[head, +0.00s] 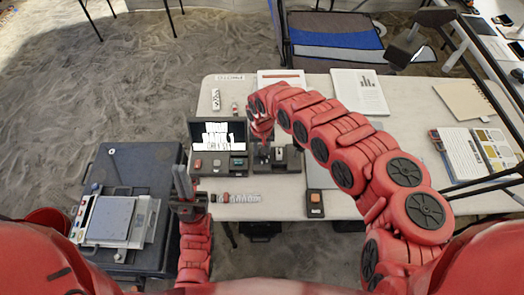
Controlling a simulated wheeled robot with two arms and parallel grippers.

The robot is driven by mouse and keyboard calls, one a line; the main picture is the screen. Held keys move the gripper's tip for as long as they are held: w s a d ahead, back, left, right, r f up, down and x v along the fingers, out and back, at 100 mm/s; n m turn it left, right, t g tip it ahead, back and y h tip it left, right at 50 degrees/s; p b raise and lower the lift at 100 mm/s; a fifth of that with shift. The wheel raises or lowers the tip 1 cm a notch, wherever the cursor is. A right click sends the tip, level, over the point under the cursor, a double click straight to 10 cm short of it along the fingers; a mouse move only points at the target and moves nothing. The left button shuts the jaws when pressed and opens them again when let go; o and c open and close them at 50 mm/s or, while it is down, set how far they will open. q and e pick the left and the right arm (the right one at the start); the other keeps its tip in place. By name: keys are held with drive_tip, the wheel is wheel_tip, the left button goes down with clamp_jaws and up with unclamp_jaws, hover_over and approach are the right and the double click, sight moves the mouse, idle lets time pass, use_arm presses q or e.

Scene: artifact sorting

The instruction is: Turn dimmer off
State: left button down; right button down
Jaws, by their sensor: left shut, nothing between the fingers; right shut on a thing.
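A dark control box (291,160) stands on the white table, right of a small lit screen (218,136). I take this box to be the dimmer, but its knob or slider is too small and covered to make out. My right arm arches over from the right. My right gripper (263,150) points down at the left part of the box and is shut on a small part there that its fingers hide. My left gripper (182,178) is shut and empty, upright at the table's left front edge, left of the screen unit.
A button panel (207,172) lies below the screen. A small box with an orange button (315,203) sits near the front edge. Papers (358,92) lie at the back. A dark case (120,240) with a scale-like device (118,218) stands left. A colour chart board (478,150) lies right.

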drive_tip(key=n+b, duration=0.1)
drive_tip(key=n, duration=0.4)
drive_tip(key=shift+n, duration=0.3)
drive_tip(key=n+b, duration=0.1)
drive_tip(key=n, duration=0.5)
drive_tip(key=n+b, duration=0.1)
drive_tip(key=n, duration=0.4)
drive_tip(key=shift+n+b, duration=0.3)
drive_tip(key=n+b, duration=0.1)
drive_tip(key=n, duration=0.4)
drive_tip(key=shift+s+n, duration=0.1)
drive_tip(key=shift+n, duration=0.2)
drive_tip(key=c, duration=0.6)
unclamp_jaws()
drive_tip(key=shift+r, duration=0.1)
